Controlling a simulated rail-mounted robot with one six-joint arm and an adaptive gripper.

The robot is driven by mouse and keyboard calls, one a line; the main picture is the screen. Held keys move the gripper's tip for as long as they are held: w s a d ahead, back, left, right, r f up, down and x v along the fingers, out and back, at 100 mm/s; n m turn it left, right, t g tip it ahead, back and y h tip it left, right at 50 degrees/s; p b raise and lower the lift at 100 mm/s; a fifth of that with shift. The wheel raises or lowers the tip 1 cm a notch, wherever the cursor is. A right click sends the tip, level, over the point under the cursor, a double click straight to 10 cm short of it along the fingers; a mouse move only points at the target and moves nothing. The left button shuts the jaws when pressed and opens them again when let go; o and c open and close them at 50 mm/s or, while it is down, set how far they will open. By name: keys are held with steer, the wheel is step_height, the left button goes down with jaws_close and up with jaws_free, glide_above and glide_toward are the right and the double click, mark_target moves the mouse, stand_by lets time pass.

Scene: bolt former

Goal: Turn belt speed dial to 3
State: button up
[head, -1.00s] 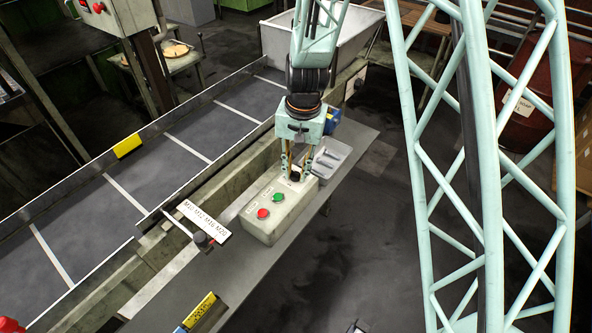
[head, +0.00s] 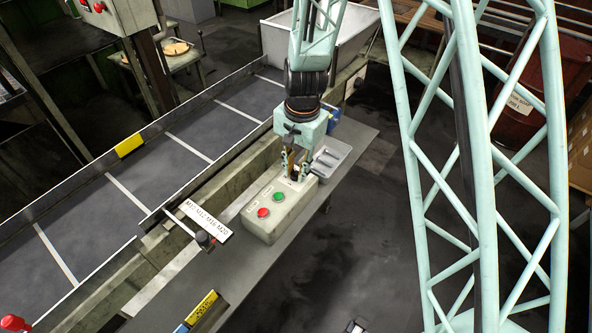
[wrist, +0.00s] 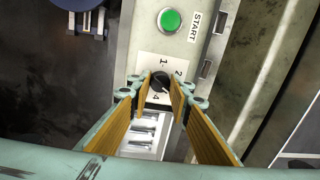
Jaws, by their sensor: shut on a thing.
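The belt speed dial (wrist: 160,81) is a small black knob on a white plate in the wrist view. The digits 1, 2 and 4 show around it; the 3 is hidden, and I cannot tell where the pointer stands. My gripper (wrist: 160,90) points down at the dial and is shut on it, one finger on each side. In the head view my gripper (head: 293,170) is at the far end of the pale control box (head: 270,225), where the fingers mostly hide the dial.
The box carries a green START button (head: 278,197) and a red button (head: 263,212). A grey tray (head: 330,157) lies just beyond it. A labelled plate (head: 205,220) stands beside it, along the conveyor belt (head: 150,170).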

steer(key=o, duration=0.8)
steer(key=shift+o, duration=0.2)
steer(key=shift+r, duration=0.2)
step_height(320, 180, up, 12)
steer(key=shift+s+d+f, duration=0.2)
steer(key=shift+s+d, duration=0.05)
steer(key=shift+d, duration=0.15)
stand_by(0.7)
steer(key=shift+r, duration=0.1)
